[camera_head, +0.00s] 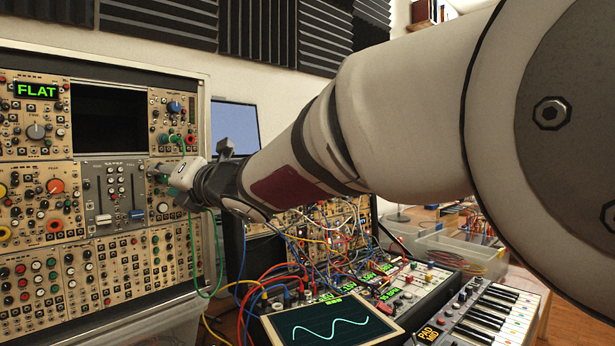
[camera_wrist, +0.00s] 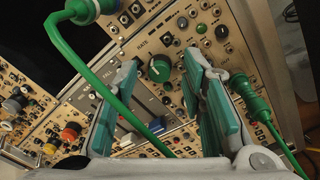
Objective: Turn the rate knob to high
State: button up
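The rate knob is a round green knob (camera_wrist: 159,68) on the cream panel, below the printed word RATE in the wrist view. Its pointer setting is too small to read. My gripper (camera_wrist: 161,64) is open, with its two teal-padded fingers apart. The knob appears between the fingertips, nearer the left one, with no clear contact. I cannot tell how deep the fingers reach. In the head view my gripper (camera_head: 178,176) is at the right side of the wall of modules, and it hides the panel behind it.
A green cable (camera_wrist: 97,78) runs from a plug at the top left across the left finger. Another green plug (camera_wrist: 246,91) with a cable sits right of the right finger. Sliders (camera_wrist: 127,118) lie left of the knob. Patch cables (camera_head: 320,240) crowd the bench rack.

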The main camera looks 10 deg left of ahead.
grip_shut()
jog(key=shift+s+f+m+t+h+p, duration=0.15)
jog(key=shift+m+p, duration=0.45)
jog(key=shift+m, duration=4)
jog(key=shift+w+f+m+t+h+p, duration=0.2)
jog(key=shift+m+p, duration=0.45)
jog(key=shift+m, duration=3.95)
jog(key=shift+s+r+m+t+y+p, duration=0.2)
jog(key=shift+m+p, duration=0.4)
jog(key=shift+m, duration=4)
jog(key=shift+f, duration=0.2)
jog(key=shift+a, duration=0.1)
